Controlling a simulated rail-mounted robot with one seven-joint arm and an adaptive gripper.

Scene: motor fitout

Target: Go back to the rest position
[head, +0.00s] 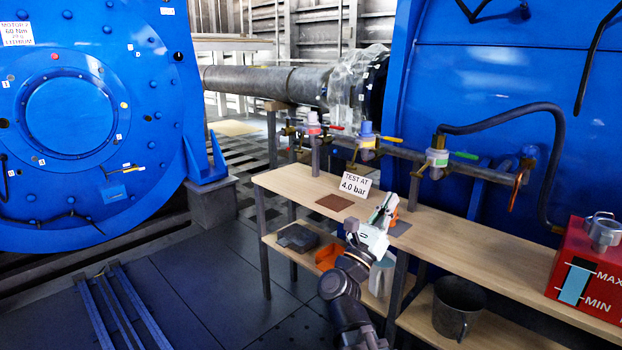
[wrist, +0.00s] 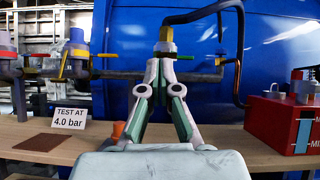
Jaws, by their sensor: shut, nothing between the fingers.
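My gripper (head: 383,203) is above the upper shelf of the wooden bench (head: 285,180), right of the sign, with my arm reaching up from the bottom of the head view. In the wrist view the two white and green fingers of my gripper (wrist: 159,68) meet at their tips with nothing between them. The fingertips appear in front of a pipe valve with a yellow fitting (wrist: 166,48); the gap to it is hard to judge. An orange item (wrist: 118,131) shows just left of the fingers, partly hidden.
A "TEST AT 4.0 bar" sign (head: 356,185) and a brown mat (head: 334,202) are on the bench. A pipe with coloured valves (head: 437,158) runs behind it. A red MAX/MIN box (head: 590,275) stands right. Open floor (head: 215,285) lies left.

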